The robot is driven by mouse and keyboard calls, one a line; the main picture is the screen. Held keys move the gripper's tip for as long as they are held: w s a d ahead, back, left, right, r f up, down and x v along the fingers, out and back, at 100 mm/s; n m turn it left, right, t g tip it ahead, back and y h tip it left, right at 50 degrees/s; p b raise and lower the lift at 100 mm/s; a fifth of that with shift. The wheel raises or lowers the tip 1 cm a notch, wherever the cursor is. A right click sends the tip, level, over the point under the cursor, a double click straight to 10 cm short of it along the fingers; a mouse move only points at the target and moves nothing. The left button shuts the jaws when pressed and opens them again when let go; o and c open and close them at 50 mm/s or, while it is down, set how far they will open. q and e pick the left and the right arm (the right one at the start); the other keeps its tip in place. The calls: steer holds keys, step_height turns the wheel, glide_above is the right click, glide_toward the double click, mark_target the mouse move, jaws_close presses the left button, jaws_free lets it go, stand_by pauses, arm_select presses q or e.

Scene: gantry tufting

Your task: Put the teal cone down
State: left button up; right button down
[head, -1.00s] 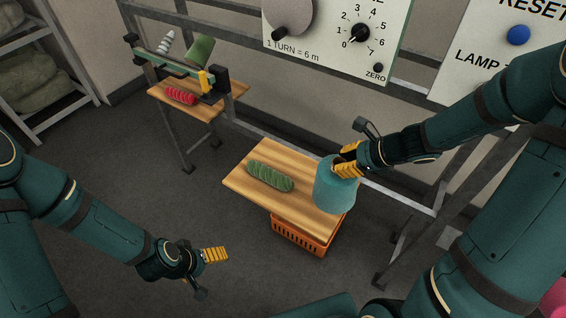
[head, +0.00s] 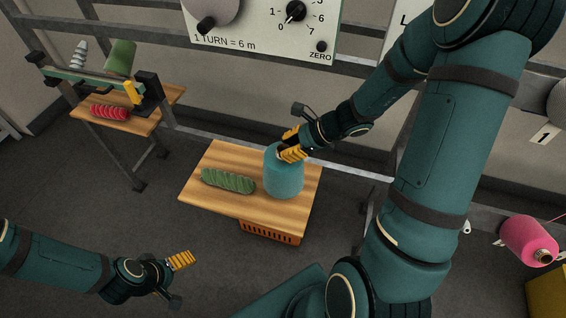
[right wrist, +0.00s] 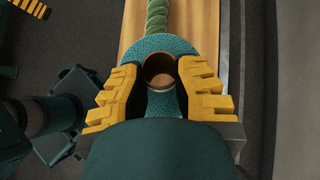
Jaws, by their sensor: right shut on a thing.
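The teal cone (head: 284,180) is upright over the right part of a wooden board (head: 222,158), to the right of a green twisted hank (head: 228,181). I cannot tell whether its base touches the board. My right gripper (head: 291,148) is shut on the cone's upper end. In the right wrist view, the cone's speckled rim and dark hole (right wrist: 140,48) show between the two yellow fingers of that gripper (right wrist: 160,92), which hide part of it. My left gripper (head: 181,261) is low at left, away from the board, with no object visible at it.
An orange crate (head: 270,233) is below the board. At left, a smaller wooden shelf (head: 143,124) bears a red hank (head: 110,112). A dial panel (head: 262,35) stands behind, above grey rails. A pink cone (head: 528,240) is at far right. The board's front left is bare.

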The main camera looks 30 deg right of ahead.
step_height(320, 180, down, 4)
steer(key=shift+f+b, duration=0.2)
steer(key=shift+b, duration=0.45)
steer(key=shift+f, duration=0.15)
steer(key=c, duration=0.9)
jaws_free()
steer(key=shift+c, duration=0.2)
